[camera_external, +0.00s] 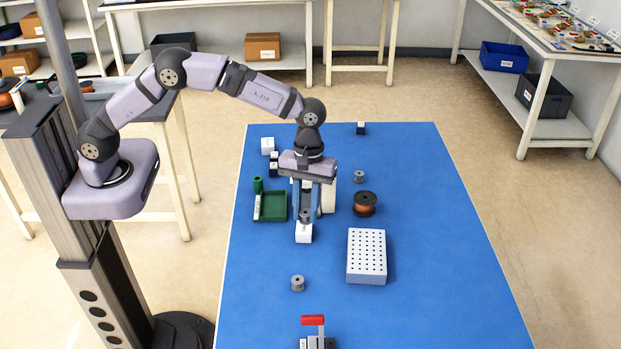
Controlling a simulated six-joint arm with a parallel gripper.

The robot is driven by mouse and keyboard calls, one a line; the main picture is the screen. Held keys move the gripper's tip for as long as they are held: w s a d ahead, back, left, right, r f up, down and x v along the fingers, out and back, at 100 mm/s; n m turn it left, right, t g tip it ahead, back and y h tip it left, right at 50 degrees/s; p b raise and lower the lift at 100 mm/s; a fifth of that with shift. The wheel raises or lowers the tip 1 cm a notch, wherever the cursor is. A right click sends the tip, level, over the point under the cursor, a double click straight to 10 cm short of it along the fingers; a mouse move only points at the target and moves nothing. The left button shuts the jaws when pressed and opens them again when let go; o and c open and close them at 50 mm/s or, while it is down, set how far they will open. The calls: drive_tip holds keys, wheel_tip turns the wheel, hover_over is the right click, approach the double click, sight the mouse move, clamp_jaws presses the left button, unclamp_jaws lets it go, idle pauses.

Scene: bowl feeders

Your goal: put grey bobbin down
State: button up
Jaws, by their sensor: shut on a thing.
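My gripper (305,212) points straight down over the blue table and is shut on a grey bobbin (305,217). The held bobbin is small and partly hidden between the fingers. A white block (303,235) shows directly below it in the picture; I cannot tell whether the bobbin touches it. Another grey bobbin (297,283) stands on the table nearer the camera. A further grey bobbin (359,176) stands to the right of the gripper, farther back.
A green tray (272,219) lies left of the gripper, and a copper-coloured spool (365,203) stands to its right. A white block with holes (367,272) sits right of centre. A red-handled clamp (313,321) is at the front. The table's right side is clear.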

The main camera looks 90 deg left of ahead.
drive_tip(key=w+r+n+t+y+p, duration=0.1)
drive_tip(key=w+n+p, duration=0.5)
drive_tip(key=w+n, duration=0.6)
drive_tip(key=shift+w+d+r+n+t, duration=0.3)
drive_tip(key=shift+r+n+t, duration=0.3)
drive_tip(key=shift+n, duration=2)
drive_tip(key=b, duration=0.6)
hover_over(356, 244)
drive_tip(key=f, duration=0.5)
drive_tip(key=shift+s+a+f, duration=0.1)
drive_tip(key=shift+s+f, duration=0.05)
drive_tip(key=shift+s, duration=0.1)
drive_tip(key=shift+f+p, duration=0.3)
drive_tip(key=shift+f, duration=2.05)
